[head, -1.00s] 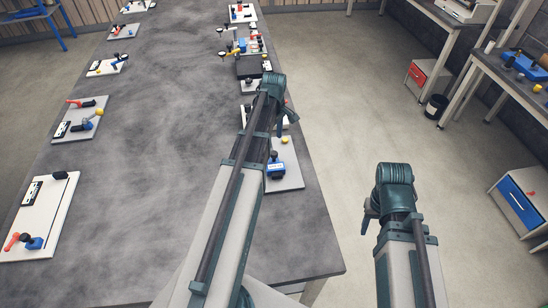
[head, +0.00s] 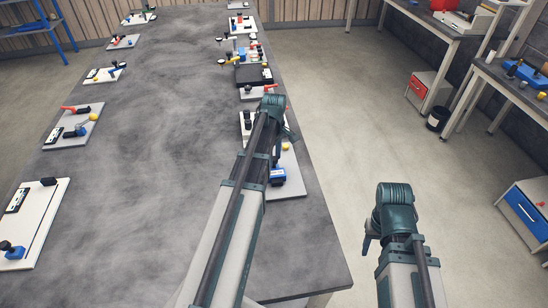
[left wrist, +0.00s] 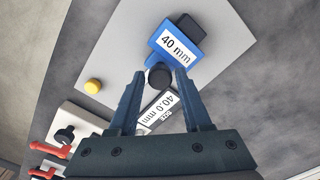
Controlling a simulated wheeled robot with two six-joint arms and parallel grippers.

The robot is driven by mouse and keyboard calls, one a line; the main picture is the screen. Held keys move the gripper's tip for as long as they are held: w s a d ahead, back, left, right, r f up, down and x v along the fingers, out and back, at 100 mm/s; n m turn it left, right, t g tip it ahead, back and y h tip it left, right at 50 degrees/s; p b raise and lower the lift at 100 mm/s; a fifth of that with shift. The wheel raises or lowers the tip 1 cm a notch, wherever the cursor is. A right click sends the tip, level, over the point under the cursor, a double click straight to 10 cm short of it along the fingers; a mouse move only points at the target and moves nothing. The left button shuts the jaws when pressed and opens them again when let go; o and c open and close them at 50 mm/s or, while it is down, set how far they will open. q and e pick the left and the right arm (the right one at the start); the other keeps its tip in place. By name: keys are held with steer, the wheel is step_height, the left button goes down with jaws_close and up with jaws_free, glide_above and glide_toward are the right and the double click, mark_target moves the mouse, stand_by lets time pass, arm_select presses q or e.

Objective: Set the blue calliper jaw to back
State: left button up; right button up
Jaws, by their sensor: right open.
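The blue calliper jaw (left wrist: 174,46) carries a "40 mm" label and has a black block at its far end. It sits on a light grey plate (left wrist: 120,45) with a yellow knob (left wrist: 94,86). In the head view the jaw (head: 277,177) is near the table's right edge, partly behind my left arm. My left gripper (left wrist: 157,75) is open; a black knob (left wrist: 159,78) beside the jaw shows between its fingertips. I cannot tell whether the fingers are around the knob or above it. My right gripper (head: 368,238) is open and empty, off the table's right side.
A white plate (left wrist: 88,118) with red levers lies beside the jaw's plate. More fixture plates line both long edges of the grey table (head: 150,180), whose middle is clear. The floor (head: 350,110) to the right is open up to benches and a red-drawer cabinet (head: 424,90).

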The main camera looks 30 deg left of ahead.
arm_select(q)
jaws_close()
stand_by(1.1)
